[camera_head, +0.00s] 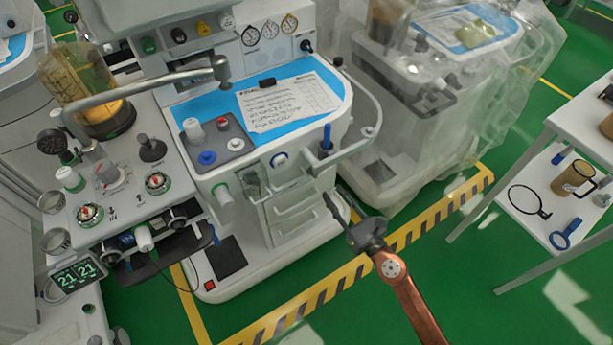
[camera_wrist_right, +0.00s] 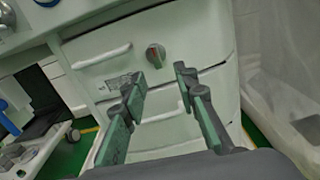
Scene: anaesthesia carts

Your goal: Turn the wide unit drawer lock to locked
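The drawer unit (camera_head: 298,228) is the white cart with stacked drawers in the head view. Its drawer fronts fill the right wrist view (camera_wrist_right: 205,45). The drawer lock (camera_wrist_right: 155,55) is a small round grey knob with red and green marks, on the top drawer front to the right of a white handle. I cannot tell its exact setting. I cannot make the lock out in the head view. My right gripper (camera_head: 338,212) is beside the drawer fronts. In the wrist view its fingers (camera_wrist_right: 160,88) are apart and empty, just below the lock and not touching it. My left gripper is not in view.
White drawer handles (camera_wrist_right: 102,56) stick out near the gripper. A plastic-covered cart (camera_head: 395,130) stands to the right behind yellow-black floor tape. A white table (camera_head: 560,225) with several items is at the far right. Green floor (camera_head: 475,270) is open in front.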

